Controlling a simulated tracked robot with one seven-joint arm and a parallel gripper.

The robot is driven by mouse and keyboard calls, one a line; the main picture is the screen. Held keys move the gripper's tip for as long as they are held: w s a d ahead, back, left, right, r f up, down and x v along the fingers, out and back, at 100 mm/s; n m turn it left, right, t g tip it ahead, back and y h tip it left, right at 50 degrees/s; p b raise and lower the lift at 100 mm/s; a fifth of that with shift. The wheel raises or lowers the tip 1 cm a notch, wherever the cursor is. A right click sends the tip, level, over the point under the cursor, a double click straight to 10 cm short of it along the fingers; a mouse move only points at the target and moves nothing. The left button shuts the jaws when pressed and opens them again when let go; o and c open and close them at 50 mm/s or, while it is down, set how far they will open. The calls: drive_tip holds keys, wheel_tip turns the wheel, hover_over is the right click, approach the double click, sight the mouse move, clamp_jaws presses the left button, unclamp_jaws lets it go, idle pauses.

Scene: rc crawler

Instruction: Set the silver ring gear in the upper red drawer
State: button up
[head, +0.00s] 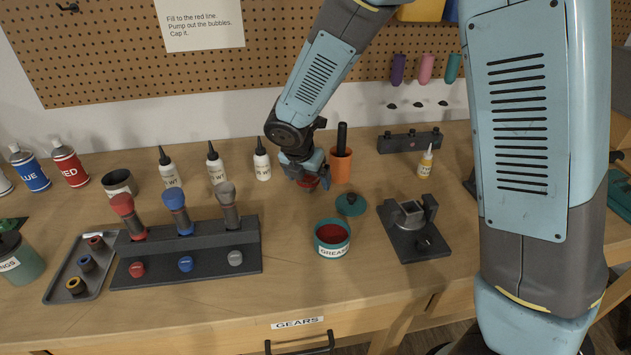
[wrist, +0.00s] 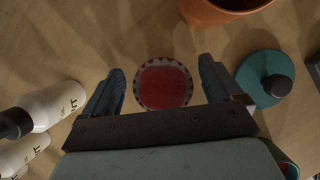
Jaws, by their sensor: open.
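My gripper (wrist: 162,92) is open, its two fingers on either side of a round toothed piece (wrist: 163,84) with a dark and pale notched rim and a red middle. The piece appears to lie on the bench; I cannot tell whether a finger touches it. In the head view my gripper (head: 307,181) is low over the bench, with a bit of red showing below it. I cannot tell whether this piece is the silver ring gear; no other ring gear is clear. No red drawer shows. A wooden drawer labelled GEARS (head: 297,323) is in the bench front.
An orange cup (head: 341,166) stands close by my gripper, with white bottles (head: 262,166) to its left. A teal lid (head: 350,204) and a grease tin (head: 332,238) are nearer the front. A dark fixture (head: 410,240) stands to the right. Bare bench lies left of the tin.

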drive_tip(key=c, duration=1.2)
drive_tip(key=shift+r, duration=0.15)
drive_tip(key=shift+c, duration=0.2)
